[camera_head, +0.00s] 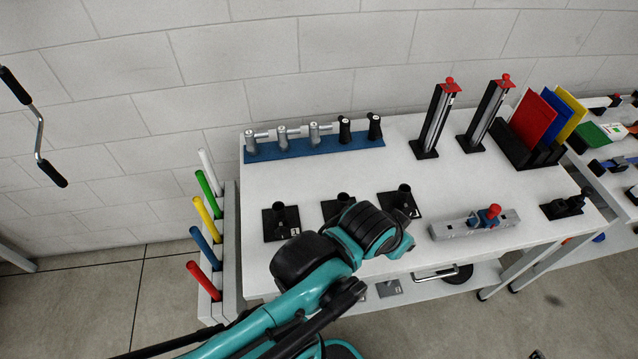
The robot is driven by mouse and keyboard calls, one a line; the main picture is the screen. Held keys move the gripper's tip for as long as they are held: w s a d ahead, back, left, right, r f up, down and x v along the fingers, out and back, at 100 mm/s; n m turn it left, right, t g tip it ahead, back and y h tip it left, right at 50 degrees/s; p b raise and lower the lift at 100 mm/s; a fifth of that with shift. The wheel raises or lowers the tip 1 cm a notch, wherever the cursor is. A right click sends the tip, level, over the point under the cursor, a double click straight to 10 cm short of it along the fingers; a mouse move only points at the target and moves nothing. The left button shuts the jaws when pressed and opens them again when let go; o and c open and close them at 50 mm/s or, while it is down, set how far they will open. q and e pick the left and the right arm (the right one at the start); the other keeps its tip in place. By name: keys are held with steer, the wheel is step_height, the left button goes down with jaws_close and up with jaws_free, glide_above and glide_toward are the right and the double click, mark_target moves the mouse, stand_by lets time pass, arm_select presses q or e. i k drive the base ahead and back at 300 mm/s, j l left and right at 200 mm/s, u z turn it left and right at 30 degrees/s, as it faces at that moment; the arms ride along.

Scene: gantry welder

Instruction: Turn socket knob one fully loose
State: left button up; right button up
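Three black sockets on square black plates stand along the front of the white table: a left one (281,216), a middle one (338,207) partly covered by my arm, and a right one (404,193). Each has a short upright tube and a small knob-like part at its side; which one is socket knob one, and how loose its knob is, I cannot tell. My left arm reaches in from the bottom left, its wrist over the front of the table by the middle and right sockets. The wrist hides that gripper's fingers. My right gripper is not seen.
A blue rail (322,148) with grey and black clamps stands at the back. Two tall black posts (436,125) and a rack of coloured plates (535,145) stand at right. A grey bar with a red knob (478,222) lies front right. Coloured rods (208,220) stand left.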

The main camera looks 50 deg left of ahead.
mark_target(281, 231)
steer(key=u, duration=2.1)
